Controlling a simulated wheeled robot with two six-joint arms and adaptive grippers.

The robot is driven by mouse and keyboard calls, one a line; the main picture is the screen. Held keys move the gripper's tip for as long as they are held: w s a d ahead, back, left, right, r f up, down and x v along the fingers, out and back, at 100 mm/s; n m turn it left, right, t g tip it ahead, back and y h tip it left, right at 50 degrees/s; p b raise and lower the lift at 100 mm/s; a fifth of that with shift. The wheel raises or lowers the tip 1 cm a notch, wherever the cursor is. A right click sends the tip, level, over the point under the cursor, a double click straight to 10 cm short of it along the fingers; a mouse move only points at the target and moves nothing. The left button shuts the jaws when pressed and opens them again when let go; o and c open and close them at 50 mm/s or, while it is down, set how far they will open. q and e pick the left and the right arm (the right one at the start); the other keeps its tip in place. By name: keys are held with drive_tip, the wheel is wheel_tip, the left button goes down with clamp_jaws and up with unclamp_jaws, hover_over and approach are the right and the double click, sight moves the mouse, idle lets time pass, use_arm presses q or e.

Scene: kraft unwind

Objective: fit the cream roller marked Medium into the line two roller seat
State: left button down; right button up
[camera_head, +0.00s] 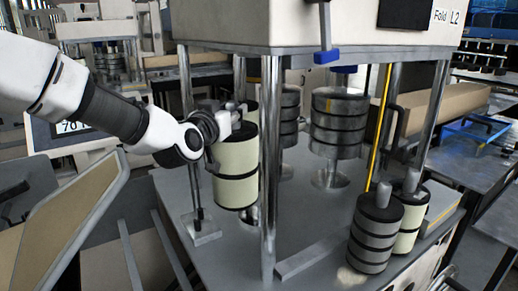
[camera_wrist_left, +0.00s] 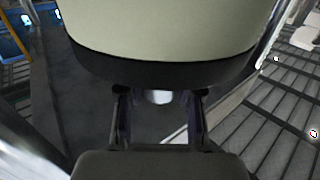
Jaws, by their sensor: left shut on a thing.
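My left gripper (camera_head: 228,122) is shut on a cream roller (camera_head: 236,158) with black bands, at its upper end. The roller hangs upright beside the left front post of the machine, above the grey deck. In the left wrist view the cream roller (camera_wrist_left: 165,28) fills the top, its black band close to the gripper (camera_wrist_left: 160,98). No Medium mark can be read on it. The machine's sign (camera_head: 447,16) reads Fold L2. I cannot tell which part is the roller seat. My right gripper is not in view.
A grey banded roller (camera_head: 375,234) and another cream roller (camera_head: 411,216) stand at the deck's right front. Grey rollers (camera_head: 338,126) stand inside the machine. A chrome post (camera_head: 271,170) rises right of the held roller. The middle of the deck (camera_head: 300,215) is mostly clear.

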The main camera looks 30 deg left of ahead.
use_arm(q)
drive_tip(key=shift+w+r, duration=0.2)
drive_tip(key=shift+w, duration=0.25)
drive_tip(key=w+a+f+p, duration=0.1)
drive_tip(key=w+p, duration=0.6)
drive_tip(key=w, duration=0.9)
drive_tip(key=shift+a+f, duration=0.2)
drive_tip(key=shift+a, duration=0.3)
drive_tip(key=c, duration=0.8)
unclamp_jaws()
drive_tip(key=shift+f, duration=0.15)
drive_tip(key=shift+o, duration=0.2)
drive_tip(key=shift+s+d, duration=0.1)
drive_tip(key=shift+s, duration=0.1)
